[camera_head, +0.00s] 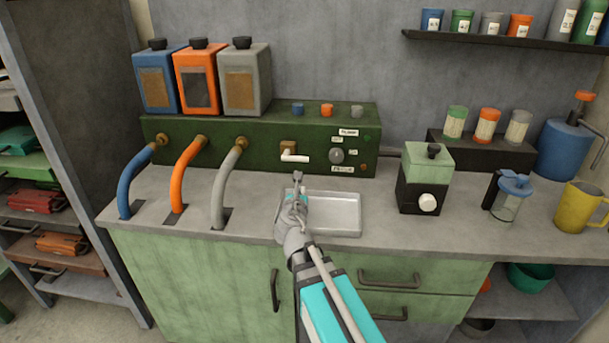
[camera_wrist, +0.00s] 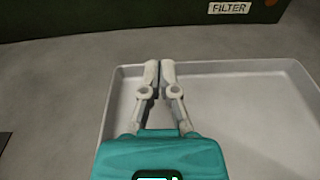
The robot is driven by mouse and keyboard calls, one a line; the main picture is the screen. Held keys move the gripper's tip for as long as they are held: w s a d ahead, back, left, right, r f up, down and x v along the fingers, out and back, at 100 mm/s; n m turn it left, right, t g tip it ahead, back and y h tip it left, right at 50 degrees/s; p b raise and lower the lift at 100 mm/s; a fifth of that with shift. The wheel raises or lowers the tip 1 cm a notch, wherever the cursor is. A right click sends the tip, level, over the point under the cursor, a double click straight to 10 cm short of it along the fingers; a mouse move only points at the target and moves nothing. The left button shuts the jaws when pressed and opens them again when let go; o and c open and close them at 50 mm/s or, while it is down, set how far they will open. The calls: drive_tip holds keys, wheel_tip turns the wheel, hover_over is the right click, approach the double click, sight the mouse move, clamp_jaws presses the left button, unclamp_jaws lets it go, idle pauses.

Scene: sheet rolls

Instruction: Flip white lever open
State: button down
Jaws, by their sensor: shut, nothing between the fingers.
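The white lever (camera_head: 295,158) sticks out from a brass fitting (camera_head: 288,147) on the front of the dark green machine (camera_head: 390,125) in the head view. It lies roughly level and points right. My gripper (camera_head: 298,177) is shut and empty, just below and in front of the lever, apart from it as far as I can tell. The lever is not in the wrist view.
The shallow tray (camera_head: 338,229) lies on the counter under my gripper. Blue (camera_head: 130,185), orange (camera_head: 181,175) and grey (camera_head: 226,190) hoses stand to the left. A green and black grinder (camera_head: 424,180) stands to the right. The counter between tray and grinder is clear.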

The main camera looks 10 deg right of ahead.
drive_tip(key=shift+w, duration=0.2)
idle(0.3)
drive_tip(key=b+x, duration=0.1)
drive_tip(key=x, duration=0.8)
drive_tip(key=shift+w+d+f, duration=0.1)
drive_tip(key=shift+w, duration=0.1)
drive_tip(key=shift+w+d+r, duration=0.1)
drive_tip(key=shift+w+r, duration=0.15)
drive_tip(key=shift+s+r+p, duration=0.25)
drive_tip(key=shift+r+p, duration=0.6)
drive_tip(key=shift+p, duration=0.05)
drive_tip(key=shift+s+r+p, duration=0.3)
drive_tip(key=shift+r+p, duration=0.6)
